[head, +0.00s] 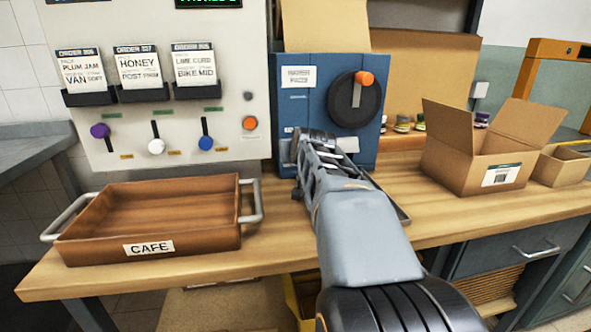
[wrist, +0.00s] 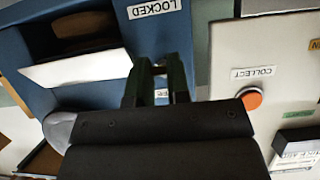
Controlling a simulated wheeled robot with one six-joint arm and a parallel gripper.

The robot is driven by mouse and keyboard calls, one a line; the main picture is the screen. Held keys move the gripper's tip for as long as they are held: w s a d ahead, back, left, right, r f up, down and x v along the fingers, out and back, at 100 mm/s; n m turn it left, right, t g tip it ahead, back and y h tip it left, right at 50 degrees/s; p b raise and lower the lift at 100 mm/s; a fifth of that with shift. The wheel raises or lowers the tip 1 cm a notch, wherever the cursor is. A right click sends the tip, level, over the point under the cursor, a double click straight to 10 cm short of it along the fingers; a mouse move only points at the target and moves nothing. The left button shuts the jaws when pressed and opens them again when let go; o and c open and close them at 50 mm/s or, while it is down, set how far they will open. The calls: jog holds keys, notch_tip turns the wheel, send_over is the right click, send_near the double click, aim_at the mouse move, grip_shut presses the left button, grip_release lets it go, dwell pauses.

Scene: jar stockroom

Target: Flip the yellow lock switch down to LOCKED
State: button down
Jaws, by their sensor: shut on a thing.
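My gripper (head: 301,138) is at the lower left front of the blue machine (head: 312,100). In the wrist view my gripper (wrist: 160,88) has its dark fingers close together against the blue face. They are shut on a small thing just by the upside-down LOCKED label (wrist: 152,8). This place fits the yellow lock switch, but the fingers hide nearly all of it and no yellow shows clearly. I cannot tell how the switch is tilted. Another label between the fingers is mostly covered.
A black dial with an orange knob (head: 365,78) is on the machine. An orange COLLECT button (wrist: 250,98) is on the pale panel beside it. A brown CAFE tray (head: 75,252) stands at left on the bench, and an open cardboard box (head: 462,172) at right.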

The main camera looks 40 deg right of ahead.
jog(key=shift+f+t+b, duration=0.25)
jog(key=shift+t+b, duration=0.15)
jog(key=shift+b, duration=0.55)
jog(key=shift+r, duration=0.15)
jog(key=c, duration=1.1)
grip_release()
